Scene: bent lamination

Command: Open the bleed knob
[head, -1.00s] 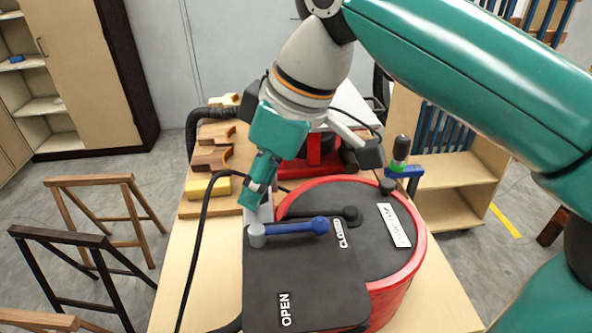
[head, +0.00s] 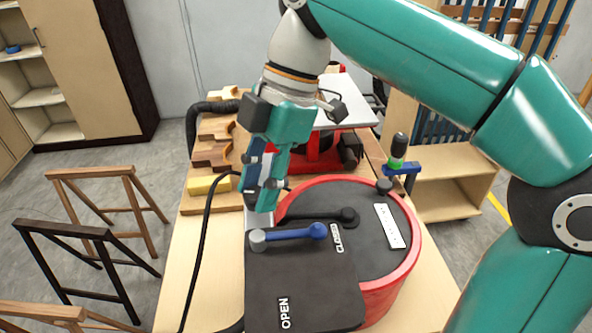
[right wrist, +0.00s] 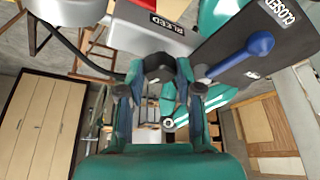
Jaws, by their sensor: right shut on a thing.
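My right gripper (head: 262,200) reaches down beside the back left corner of the black lever plate (head: 305,290). In the right wrist view the gripper (right wrist: 158,82) has its fingers on either side of a dark, rounded bleed knob (right wrist: 158,64) and is shut on it. The knob is close to the grey block with the BLEED label (right wrist: 168,25). In the head view the fingers hide the knob. The blue lever (head: 292,234) on the plate points toward CLOSED (head: 337,238). My left gripper is in neither view.
The red drum (head: 405,265) stands right of the plate on the wooden bench (head: 192,290). A black hose or cable (head: 205,230) runs along the left. Wooden forms (head: 212,150) and a green-and-black-handled clamp (head: 398,150) stand behind.

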